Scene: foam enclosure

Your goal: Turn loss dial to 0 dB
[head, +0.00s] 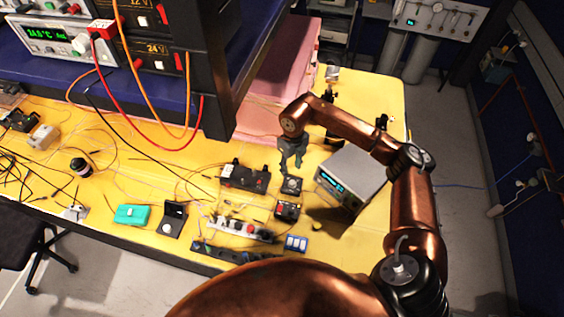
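My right gripper (290,169) is grey and points down at the end of the copper arm that comes in from the right. Its fingers are small and dark here, and I cannot tell how far apart they are. Just below the fingertips is a small black box with a round dial (291,185). The gripper is over or close to it; I cannot tell if they touch. A second small black box (287,210) sits just in front of it. No dB markings are legible, so the dial's setting cannot be read. My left gripper is not in view.
A grey instrument with a lit display (343,180) stands right of the dial box, under my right arm. A black box (244,177) lies to the left. A power strip (242,229) and loose cables cover the yellow table (386,95). Pink foam (284,70) rises behind.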

